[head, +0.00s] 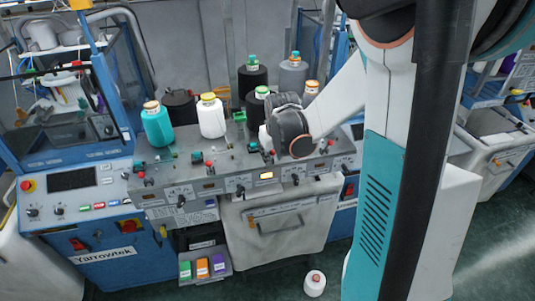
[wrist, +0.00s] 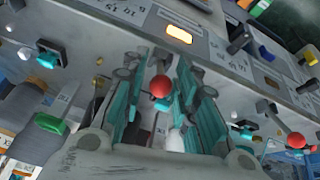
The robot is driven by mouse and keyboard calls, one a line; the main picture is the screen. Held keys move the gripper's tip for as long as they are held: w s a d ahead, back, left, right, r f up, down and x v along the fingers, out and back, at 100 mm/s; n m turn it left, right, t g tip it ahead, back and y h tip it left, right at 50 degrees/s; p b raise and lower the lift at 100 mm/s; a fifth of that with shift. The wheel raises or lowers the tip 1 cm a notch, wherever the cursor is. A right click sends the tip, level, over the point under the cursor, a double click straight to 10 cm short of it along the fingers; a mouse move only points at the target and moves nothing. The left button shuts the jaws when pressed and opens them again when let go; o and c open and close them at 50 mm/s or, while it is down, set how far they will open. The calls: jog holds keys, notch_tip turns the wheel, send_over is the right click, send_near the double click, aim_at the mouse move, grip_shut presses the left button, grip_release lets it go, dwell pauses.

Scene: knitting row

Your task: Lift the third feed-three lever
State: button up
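In the wrist view a round red lever knob (wrist: 159,86) shows between the two teal-padded fingers of my gripper (wrist: 162,80). The fingers stand apart on either side of the knob, with a visible gap on its right. I cannot tell whether the left finger touches it. A second red knob (wrist: 297,140) is to the right, outside the fingers. In the head view my gripper is over the grey machine panel (head: 225,165), mostly hidden by my wrist. The knob between the fingers is hidden there. Another red knob (head: 209,163) shows on the panel to the left.
A lit orange display (head: 266,175) is on the panel front, also in the wrist view (wrist: 179,33). Yarn cones, including a white one (head: 212,118) and a teal one (head: 157,126), stand behind the levers. A black switch (wrist: 240,38) sticks out nearby.

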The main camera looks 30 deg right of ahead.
jog(key=shift+x, duration=1.2)
grip_shut()
